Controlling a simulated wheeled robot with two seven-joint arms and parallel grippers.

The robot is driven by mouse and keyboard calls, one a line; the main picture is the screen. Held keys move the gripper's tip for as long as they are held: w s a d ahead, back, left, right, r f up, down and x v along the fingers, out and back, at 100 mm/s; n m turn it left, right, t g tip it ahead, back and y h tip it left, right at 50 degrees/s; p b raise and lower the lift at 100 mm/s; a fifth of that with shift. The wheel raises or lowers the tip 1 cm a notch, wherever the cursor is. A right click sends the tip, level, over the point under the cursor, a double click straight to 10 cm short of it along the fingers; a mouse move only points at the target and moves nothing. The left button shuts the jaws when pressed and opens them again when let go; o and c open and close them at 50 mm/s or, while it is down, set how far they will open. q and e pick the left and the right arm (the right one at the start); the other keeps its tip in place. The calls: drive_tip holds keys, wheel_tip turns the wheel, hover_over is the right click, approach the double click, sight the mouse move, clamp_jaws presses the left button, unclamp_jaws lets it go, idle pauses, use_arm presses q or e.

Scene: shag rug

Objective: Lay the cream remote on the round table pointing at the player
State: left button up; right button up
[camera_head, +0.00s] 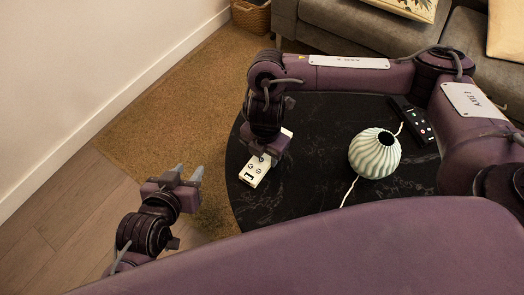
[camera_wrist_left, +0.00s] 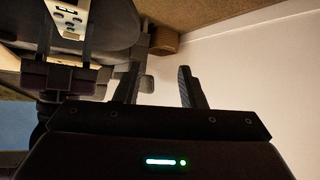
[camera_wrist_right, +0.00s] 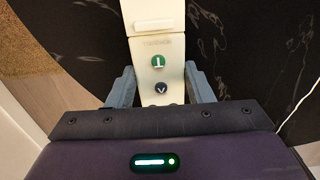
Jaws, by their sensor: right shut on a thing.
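The cream remote (camera_head: 255,172) is at the left part of the dark round table (camera_head: 310,185), its near end pointing toward the table's front left edge. My right gripper (camera_head: 266,157) comes from above and is shut on it. In the right wrist view the remote (camera_wrist_right: 158,50) runs between the two fingers (camera_wrist_right: 161,88), its green and dark buttons facing the camera. I cannot tell whether the remote touches the tabletop. My left gripper (camera_head: 187,174) is open and empty, left of the table; its fingers are apart in the left wrist view (camera_wrist_left: 157,85). I cannot make out a player.
A ribbed pale vase (camera_head: 375,155) stands right of the remote, with a white cord (camera_head: 349,191) beside it. A black remote-like object (camera_head: 412,120) lies farther right. A grey sofa (camera_head: 345,25) and a basket (camera_head: 251,15) are behind. The tabletop between remote and vase is clear.

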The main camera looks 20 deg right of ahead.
sight(264, 156)
use_arm(q)
drive_tip(key=shift+r, duration=0.15)
use_arm(e)
drive_tip(key=shift+f, duration=0.1)
drive_tip(key=o, duration=1)
use_arm(q)
drive_tip(key=shift+w+d+r, duration=0.1)
drive_tip(key=shift+d+r, duration=0.05)
drive_tip(key=shift+d, duration=0.05)
use_arm(e)
drive_tip(key=shift+o, duration=0.2)
use_arm(q)
drive_tip(key=shift+r, duration=0.1)
